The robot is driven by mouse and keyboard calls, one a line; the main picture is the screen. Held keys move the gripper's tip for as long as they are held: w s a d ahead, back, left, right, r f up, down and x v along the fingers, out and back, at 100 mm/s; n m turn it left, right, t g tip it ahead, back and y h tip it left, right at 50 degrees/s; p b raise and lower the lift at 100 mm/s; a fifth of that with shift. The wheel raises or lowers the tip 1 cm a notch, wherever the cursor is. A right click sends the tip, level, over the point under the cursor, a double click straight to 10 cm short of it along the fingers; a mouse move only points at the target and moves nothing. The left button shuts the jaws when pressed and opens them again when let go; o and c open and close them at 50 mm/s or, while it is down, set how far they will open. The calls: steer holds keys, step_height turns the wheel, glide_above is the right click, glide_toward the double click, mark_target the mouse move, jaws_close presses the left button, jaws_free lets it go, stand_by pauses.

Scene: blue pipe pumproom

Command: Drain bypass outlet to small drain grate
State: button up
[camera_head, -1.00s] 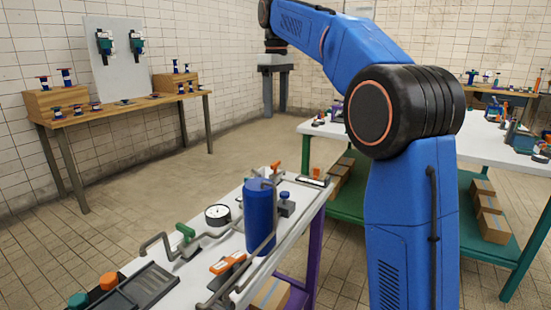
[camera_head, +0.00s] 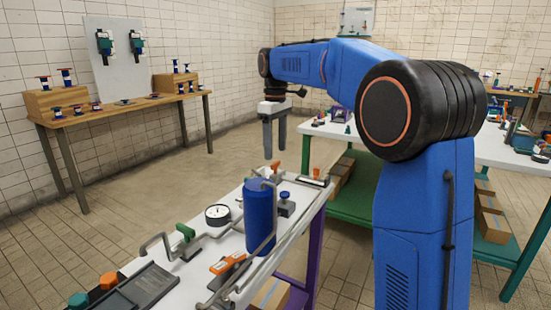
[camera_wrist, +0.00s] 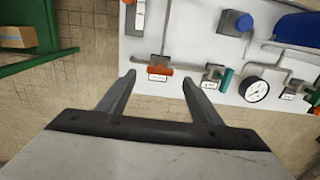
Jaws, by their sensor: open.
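My gripper (camera_head: 274,146) is open and empty, pointing down above the far end of the white pipe bench (camera_head: 213,251). In the wrist view my gripper (camera_wrist: 158,78) has its fingertips apart, just short of an orange-handled valve (camera_wrist: 159,71) with a label plate. That orange handle (camera_head: 275,167) also shows in the head view. A teal-handled valve (camera_wrist: 227,78) and a round gauge (camera_wrist: 254,90) lie to its right. A dark slotted grate (camera_head: 143,290) is at the bench's near end. A small dark tray (camera_head: 313,182) is at the far end; I cannot tell whether it is the small drain grate.
A blue tank (camera_head: 260,216) rises from the bench among grey pipes. A blue knob (camera_head: 285,195) stands behind it. A green-legged table (camera_head: 352,207) with boxes is to the right. A wooden bench (camera_head: 125,108) is at the left wall. The floor between is clear.

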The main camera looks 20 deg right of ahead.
mark_target(276, 168)
steer(key=shift+f, duration=2.1)
steer(key=c, duration=1.1)
